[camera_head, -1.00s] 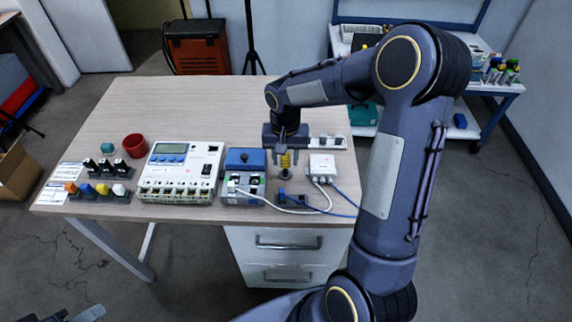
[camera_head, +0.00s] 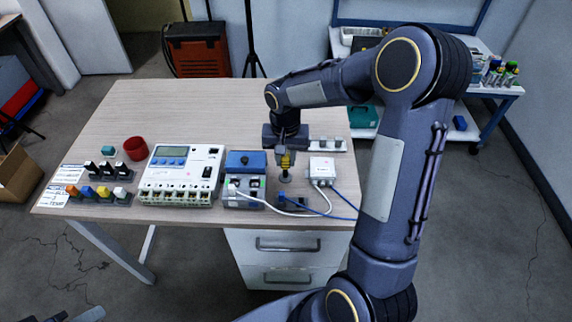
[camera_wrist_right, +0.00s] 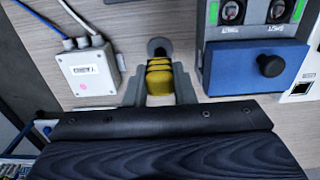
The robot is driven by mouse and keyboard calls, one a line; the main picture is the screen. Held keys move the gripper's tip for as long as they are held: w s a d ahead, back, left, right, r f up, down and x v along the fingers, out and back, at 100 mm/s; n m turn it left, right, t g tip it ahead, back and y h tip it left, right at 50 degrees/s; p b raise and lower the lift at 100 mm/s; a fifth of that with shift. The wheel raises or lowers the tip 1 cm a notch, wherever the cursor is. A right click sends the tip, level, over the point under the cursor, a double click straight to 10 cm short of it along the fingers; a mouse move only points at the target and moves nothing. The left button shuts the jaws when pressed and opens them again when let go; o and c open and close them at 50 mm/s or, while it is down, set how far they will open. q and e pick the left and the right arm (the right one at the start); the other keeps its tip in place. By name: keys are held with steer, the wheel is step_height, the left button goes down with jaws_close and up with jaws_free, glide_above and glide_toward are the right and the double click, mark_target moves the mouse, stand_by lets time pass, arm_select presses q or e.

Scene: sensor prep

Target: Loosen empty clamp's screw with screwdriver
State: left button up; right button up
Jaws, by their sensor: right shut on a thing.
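My right gripper (camera_head: 285,152) is shut on a screwdriver with a yellow-and-black handle (camera_head: 286,161). It holds it roughly upright above the front part of the table. The yellow handle also shows between the fingers in the right wrist view (camera_wrist_right: 160,82). A grey round disc (camera_wrist_right: 157,47) shows at the handle's far end; I cannot tell whether it touches the table. A small dark block with a blue part (camera_head: 283,198) lies just in front of it. I cannot make out which part is the empty clamp or its screw. Grey parts, perhaps my left gripper (camera_head: 88,314), show at the bottom left edge.
A blue-topped device (camera_head: 246,162) stands left of the screwdriver. A white box (camera_head: 321,168) with white and blue cables stands right of it. A large white meter unit (camera_head: 178,172), a red cup (camera_head: 136,147) and coloured blocks are farther left. The table's back is clear.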

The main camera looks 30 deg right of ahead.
steer(key=shift+r+p, duration=0.7)
steer(key=shift+r, duration=0.4)
steer(key=a, duration=0.3)
steer(key=a+r+p, duration=0.1)
steer(key=a, duration=0.2)
steer(key=a+r+p, duration=0.1)
steer(key=a, duration=0.2)
steer(key=shift+s+a+r, duration=0.1)
steer(key=shift+a+r, duration=0.15)
steer(key=shift+f, duration=0.1)
steer(key=shift+f+b, duration=0.9)
steer(key=shift+f, duration=0.15)
stand_by(2.5)
